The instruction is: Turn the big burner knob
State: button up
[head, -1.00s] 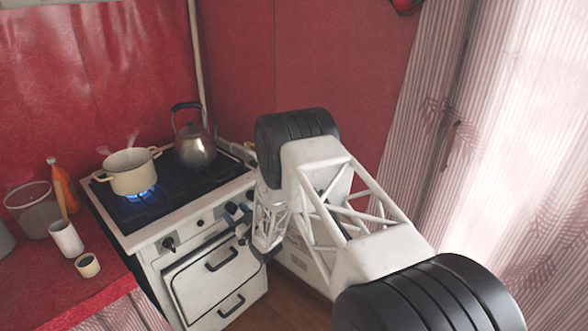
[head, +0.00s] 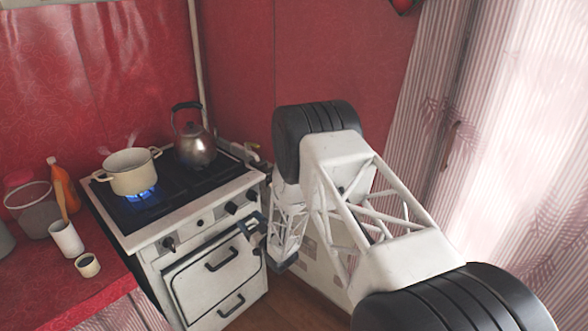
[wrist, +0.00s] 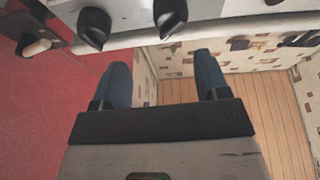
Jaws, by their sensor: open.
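The white stove (head: 200,228) has dark knobs along its front panel: a left knob (head: 169,243) and two toward the right end, one (head: 232,207) and another (head: 250,195). I cannot tell for certain which is the big one. In the wrist view two black knobs, a left one (wrist: 94,28) and a right one (wrist: 170,15), lie beyond my fingertips at the top. My gripper (wrist: 162,72) is open, its two blue-grey fingers apart with nothing between them. In the head view my gripper (head: 254,228) is just in front of the stove's right front, below the right knobs.
A cream pot (head: 131,173) steams over a lit blue flame. A metal kettle (head: 195,148) stands on the back burner. Cups, a bottle (head: 63,185) and a container stand on the red counter (head: 40,270) at left. Oven handles (head: 222,260) protrude below the panel.

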jog(key=w+d+r+m+h, duration=0.1)
jog(key=d+r+h, duration=0.25)
jog(key=r, duration=0.35)
jog(key=w+d+r+m+h, duration=0.1)
jog(key=w+d+r+h, duration=0.2)
jog(key=r, duration=0.4)
jog(key=s+d+r+m+g+h, duration=0.2)
jog(key=s+d+r+h, duration=0.2)
jog(key=s+d+r, duration=0.3)
jog(key=shift+s+d+r+g, duration=0.35)
jog(key=shift+d+r, duration=1)
jog(key=shift+r, duration=0.6)
jog(key=shift+o, duration=0.2)
jog(key=shift+w, duration=0.1)
jog(key=w+a+f+n+y, duration=0.1)
jog(key=a+f+y, duration=0.3)
jog(key=a+f, duration=0.4)
jog(key=w+a+f+n+y, duration=0.1)
jog(key=a+f+n+y, duration=0.2)
jog(key=a+f, duration=0.6)
notch_tip(320, 180, down, 7)
jog(key=shift+w+r+y, duration=0.2)
jog(key=shift+y, duration=0.55)
jog(key=shift+w+a+g, duration=0.1)
jog(key=shift+g, duration=0.15)
